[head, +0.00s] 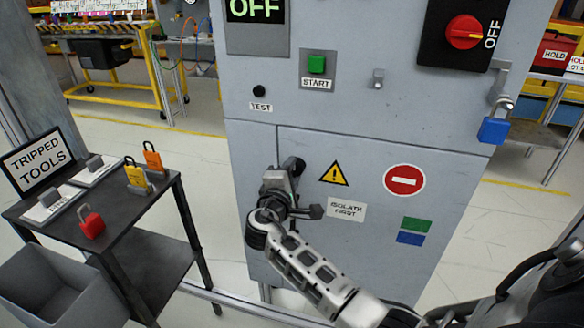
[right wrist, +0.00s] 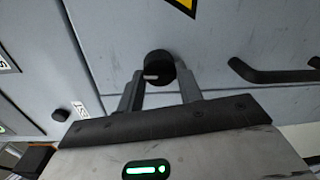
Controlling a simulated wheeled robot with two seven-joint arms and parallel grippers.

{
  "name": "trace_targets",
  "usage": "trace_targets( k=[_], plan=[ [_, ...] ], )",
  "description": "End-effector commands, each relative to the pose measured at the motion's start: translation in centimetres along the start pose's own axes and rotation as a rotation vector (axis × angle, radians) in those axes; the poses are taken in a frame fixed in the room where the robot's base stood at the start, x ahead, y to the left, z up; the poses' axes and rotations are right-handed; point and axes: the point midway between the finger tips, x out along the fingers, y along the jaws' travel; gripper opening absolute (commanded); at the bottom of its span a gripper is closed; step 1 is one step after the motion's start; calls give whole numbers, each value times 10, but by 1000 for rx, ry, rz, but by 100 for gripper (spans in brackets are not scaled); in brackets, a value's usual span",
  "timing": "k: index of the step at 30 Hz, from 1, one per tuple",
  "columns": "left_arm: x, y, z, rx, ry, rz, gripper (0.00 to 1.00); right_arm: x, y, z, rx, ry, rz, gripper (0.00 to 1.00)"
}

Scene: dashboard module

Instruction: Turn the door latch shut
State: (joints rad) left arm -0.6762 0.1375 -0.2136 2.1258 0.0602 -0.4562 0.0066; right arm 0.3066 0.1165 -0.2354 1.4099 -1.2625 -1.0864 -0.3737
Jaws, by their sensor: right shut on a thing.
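The door latch shows in the right wrist view as a round black knob (right wrist: 158,66) with a pale mark on its face. It sits on the grey cabinet door (head: 370,240). My right gripper (head: 284,176) is at the left part of that door, in front of the latch. In the right wrist view its two fingers (right wrist: 160,85) are on either side of the knob and shut on it. In the head view the gripper and wrist mostly hide the latch. My left gripper is not in view.
A dark bar handle (right wrist: 275,73) stands out from the door near the latch. A black cart (head: 150,205) with padlocks and a "Tripped Tools" sign (head: 36,158) stands left. A blue padlock (head: 493,130) hangs at the cabinet's right edge, below a red rotary switch (head: 463,32).

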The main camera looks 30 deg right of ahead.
Motion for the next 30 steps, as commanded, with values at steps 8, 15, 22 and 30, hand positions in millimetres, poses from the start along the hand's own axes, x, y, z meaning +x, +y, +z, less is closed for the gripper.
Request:
trace_targets(
  k=[8,15,22,30],
  plan=[
    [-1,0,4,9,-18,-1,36,0,0,-1,-58,-1,0,13],
    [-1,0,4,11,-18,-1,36,0,0,-1,-66,-2,0,13],
    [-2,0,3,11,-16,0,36,0,0,-1,-65,-2,0,50],
    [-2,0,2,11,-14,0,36,0,0,0,-63,-3,-1,57]
  ],
)
